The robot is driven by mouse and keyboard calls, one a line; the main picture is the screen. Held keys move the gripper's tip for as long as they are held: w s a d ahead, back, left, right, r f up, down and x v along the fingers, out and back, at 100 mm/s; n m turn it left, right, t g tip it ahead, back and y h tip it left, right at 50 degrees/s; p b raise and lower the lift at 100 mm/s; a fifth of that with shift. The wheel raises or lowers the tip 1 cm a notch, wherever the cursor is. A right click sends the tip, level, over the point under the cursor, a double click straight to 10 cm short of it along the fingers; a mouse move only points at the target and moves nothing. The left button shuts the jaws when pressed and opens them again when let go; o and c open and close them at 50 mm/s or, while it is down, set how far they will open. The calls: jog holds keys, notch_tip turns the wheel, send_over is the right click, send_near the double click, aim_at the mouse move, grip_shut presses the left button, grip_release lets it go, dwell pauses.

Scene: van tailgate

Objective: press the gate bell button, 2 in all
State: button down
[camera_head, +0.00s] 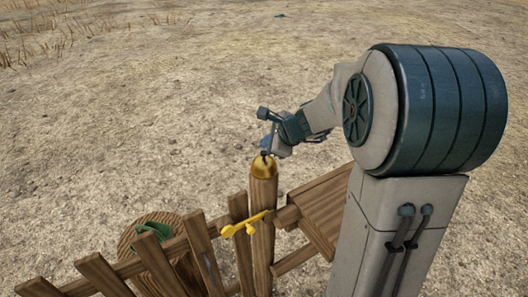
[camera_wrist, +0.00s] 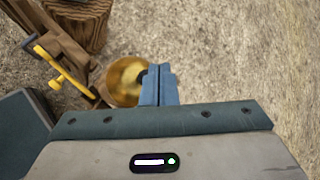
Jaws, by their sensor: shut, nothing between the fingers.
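The brass gate bell (camera_head: 264,168) sits on top of a wooden gate post (camera_head: 262,220), with a small dark button on its crown. In the wrist view the round bell (camera_wrist: 122,82) lies just left of my fingers, and the dark button (camera_wrist: 141,76) is at their left edge, partly hidden. My gripper (camera_head: 266,146) is shut and empty, pointing down right over the bell. In the wrist view its blue fingers (camera_wrist: 158,84) are together. I cannot tell whether the fingertips touch the button.
A slatted wooden gate (camera_head: 150,258) with a yellow latch (camera_head: 243,224) joins the post. A wooden box-like structure (camera_head: 322,208) stands right of the post. A round wooden top (camera_head: 138,222) with a green item lies behind the gate. Bare dry ground beyond is open.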

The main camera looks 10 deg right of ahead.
jog(key=shift+f, duration=0.1)
jog(key=shift+f+b, duration=0.35)
jog(key=shift+b, duration=0.15)
jog(key=shift+f+b, duration=0.55)
jog(key=shift+b, duration=0.05)
dwell(0.7)
jog(key=shift+r, duration=0.15)
jog(key=shift+r+p, duration=0.85)
notch_tip(320, 180, up, 5)
jog(key=p, duration=0.4)
dwell(0.7)
